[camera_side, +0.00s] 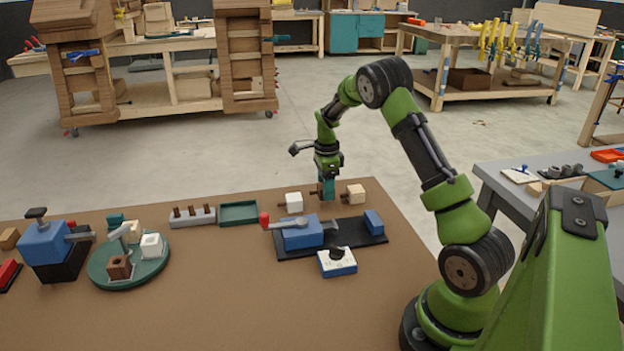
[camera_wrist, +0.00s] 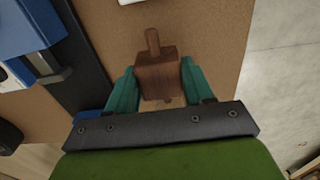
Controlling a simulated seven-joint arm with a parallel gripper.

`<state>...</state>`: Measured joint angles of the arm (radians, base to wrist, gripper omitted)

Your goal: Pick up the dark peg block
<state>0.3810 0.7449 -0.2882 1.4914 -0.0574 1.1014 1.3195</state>
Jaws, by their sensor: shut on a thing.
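The dark peg block is a dark brown wooden cube with a round peg on one face. In the wrist view the dark peg block (camera_wrist: 157,77) sits between the two teal fingers of my gripper (camera_wrist: 157,85), which are shut on its sides. The peg points away from my gripper's body. In the side view my gripper (camera_side: 328,189) is at the back right part of the table, and only a small dark bit of the block shows beside the fingers. I cannot tell whether the block touches the table.
A white peg block (camera_side: 294,202) stands left of my gripper and a light wood peg block (camera_side: 355,193) right of it. In front is a black base (camera_side: 350,233) with a blue clamp (camera_side: 302,233). A green tray (camera_side: 239,212) lies to the left. The table's front is clear.

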